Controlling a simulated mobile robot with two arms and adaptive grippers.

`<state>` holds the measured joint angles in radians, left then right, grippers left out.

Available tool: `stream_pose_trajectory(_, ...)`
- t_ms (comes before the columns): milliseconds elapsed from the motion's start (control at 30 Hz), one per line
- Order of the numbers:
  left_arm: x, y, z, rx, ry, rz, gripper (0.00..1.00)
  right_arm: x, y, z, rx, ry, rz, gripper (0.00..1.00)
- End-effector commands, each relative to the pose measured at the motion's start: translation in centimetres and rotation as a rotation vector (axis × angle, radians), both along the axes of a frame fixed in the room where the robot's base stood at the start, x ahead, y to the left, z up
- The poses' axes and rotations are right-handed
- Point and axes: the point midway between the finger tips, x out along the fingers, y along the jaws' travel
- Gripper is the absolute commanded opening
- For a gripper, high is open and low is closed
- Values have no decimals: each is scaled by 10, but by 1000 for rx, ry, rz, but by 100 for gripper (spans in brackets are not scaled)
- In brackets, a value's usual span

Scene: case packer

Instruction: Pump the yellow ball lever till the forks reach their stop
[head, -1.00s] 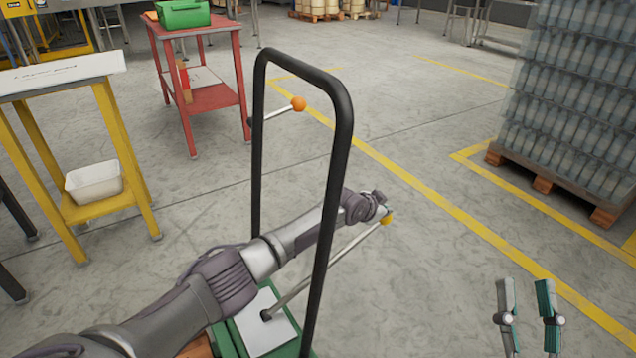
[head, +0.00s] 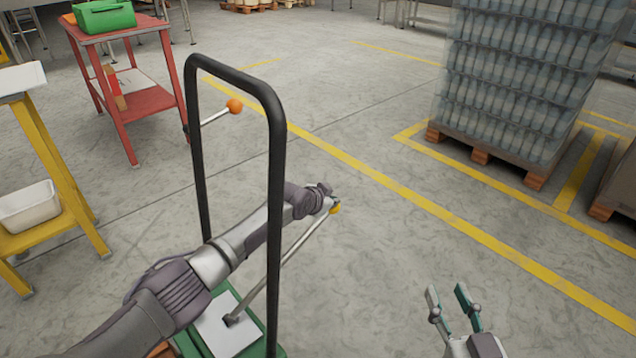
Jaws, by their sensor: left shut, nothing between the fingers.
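The yellow ball (head: 335,208) tops a grey lever (head: 285,262) that slants up to the right from the green base of a hand truck. My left gripper (head: 334,200) is at the ball, right above it, shut with nothing seen between its fingers; the wrist partly hides it. A black handle frame (head: 274,200) stands upright in front of my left arm. An orange ball (head: 235,106) on a short rod sticks out of the frame. My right gripper (head: 447,297) is open and empty at the lower right. The forks are not visible.
A red table (head: 140,95) with a green case stands at the back left. A yellow stand (head: 60,160) holding a white bin (head: 28,206) is at the left. A pallet of wrapped bottles (head: 520,85) stands at the upper right. The floor between is clear.

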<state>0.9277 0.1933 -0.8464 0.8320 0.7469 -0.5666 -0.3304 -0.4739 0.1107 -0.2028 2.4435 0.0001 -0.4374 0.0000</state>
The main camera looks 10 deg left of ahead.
Motion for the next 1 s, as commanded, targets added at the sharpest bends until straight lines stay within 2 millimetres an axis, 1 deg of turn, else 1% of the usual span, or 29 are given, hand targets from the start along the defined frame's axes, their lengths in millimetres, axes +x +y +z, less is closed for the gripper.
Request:
stream_pose_trajectory(33,0,-1,7,-2,-2,-1,0,-2,-3,-8,-16,62,-4,40)
stream_pose_trajectory(167,0,-3,17,-5,-10,-2,0,-12,-9,-36,-58,231,-15,40)
stream_pose_trajectory(267,1,-4,24,-6,-15,-2,0,-23,-15,-57,-89,360,-23,40)
stream_pose_trajectory(433,1,-5,36,-8,-22,-2,0,-49,-27,-88,-139,580,-40,40)
stream_pose_trajectory(600,-10,1,44,-8,-20,-2,0,-82,-39,-112,-185,788,-53,40)
stream_pose_trajectory(733,-18,4,49,-6,-18,-2,0,-111,-49,-125,-217,943,-64,40)
stream_pose_trajectory(933,-34,13,65,-5,-18,1,0,-157,-63,-134,-263,1172,-79,40)
stream_pose_trajectory(967,-36,13,67,-6,-17,0,0,-163,-65,-134,-267,1200,-81,40)
stream_pose_trajectory(1000,-42,16,74,-6,-19,0,0,-160,-64,-128,-265,1187,-80,40)
